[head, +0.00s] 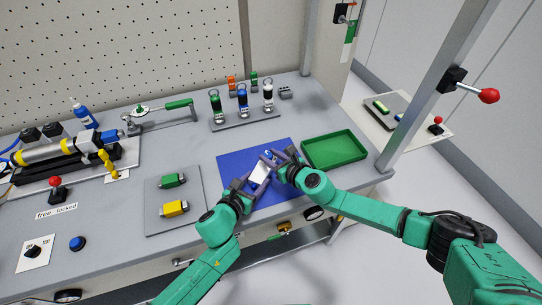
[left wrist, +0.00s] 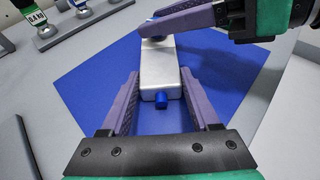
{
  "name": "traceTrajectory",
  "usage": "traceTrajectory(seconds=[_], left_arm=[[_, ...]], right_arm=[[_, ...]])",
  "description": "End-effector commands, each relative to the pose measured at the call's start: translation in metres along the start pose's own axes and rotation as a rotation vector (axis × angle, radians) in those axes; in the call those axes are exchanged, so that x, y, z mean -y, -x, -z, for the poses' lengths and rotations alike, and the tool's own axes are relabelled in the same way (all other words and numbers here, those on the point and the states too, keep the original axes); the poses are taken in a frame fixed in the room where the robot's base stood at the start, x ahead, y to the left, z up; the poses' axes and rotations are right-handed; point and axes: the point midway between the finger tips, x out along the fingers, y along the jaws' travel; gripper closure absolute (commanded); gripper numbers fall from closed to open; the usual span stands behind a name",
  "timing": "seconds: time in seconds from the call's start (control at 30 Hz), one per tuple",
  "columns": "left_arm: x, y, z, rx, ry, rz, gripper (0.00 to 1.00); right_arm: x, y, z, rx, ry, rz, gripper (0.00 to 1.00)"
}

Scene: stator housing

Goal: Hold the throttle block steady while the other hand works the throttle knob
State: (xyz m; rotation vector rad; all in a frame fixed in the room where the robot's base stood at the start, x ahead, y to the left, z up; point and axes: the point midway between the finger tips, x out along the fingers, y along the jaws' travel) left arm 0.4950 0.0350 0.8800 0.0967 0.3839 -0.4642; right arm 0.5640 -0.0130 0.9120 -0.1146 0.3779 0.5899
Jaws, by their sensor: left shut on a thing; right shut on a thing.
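The throttle block (head: 260,173) is a silver-white box over the blue mat (head: 231,165). In the left wrist view the block (left wrist: 160,72) shows a blue stub (left wrist: 161,100) on its near face. My left gripper (head: 253,180) is shut on the block, one finger along each side. My right gripper (head: 272,158) is at the block's far end, shut on the throttle knob. In the left wrist view the right gripper's fingers (left wrist: 165,27) cross above that end, and the knob is mostly hidden behind them.
A green tray (head: 335,149) stands just right of the mat. A grey plate (head: 158,212) with a green and a yellow piece lies to the left. A rack with several bottles (head: 242,100) stands behind. The front left of the mat is clear.

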Motion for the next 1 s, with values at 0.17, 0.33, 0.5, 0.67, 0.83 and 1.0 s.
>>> traceTrajectory(seconds=[0.17, 0.33, 0.5, 0.67, 0.83, 1.0], left_arm=[[0.003, 0.0, 0.0015, -0.002, 0.005, 0.006, 1.0], [0.003, 0.0, 0.0017, -0.003, 0.005, 0.006, 1.0], [0.0031, 0.0001, 0.0019, -0.003, 0.004, 0.006, 1.0], [0.0032, 0.0001, 0.0021, -0.003, 0.004, 0.006, 1.0], [0.0034, 0.0001, 0.0022, -0.003, 0.003, 0.007, 1.0], [0.0035, 0.0002, 0.0024, -0.004, 0.003, 0.007, 1.0]], right_arm=[[-0.0069, -0.0001, -0.0035, 0.007, -0.052, 0.112, 1.0], [-0.009, -0.0005, -0.0009, 0.001, -0.112, 0.256, 1.0], [-0.0103, -0.0015, -0.0009, -0.001, -0.166, 0.387, 1.0], [-0.0104, -0.0021, -0.0012, -0.001, -0.205, 0.486, 1.0], [-0.0099, -0.0025, -0.0011, -0.001, -0.233, 0.56, 1.0], [-0.0097, -0.0024, -0.0012, -0.002, -0.248, 0.598, 1.0]])
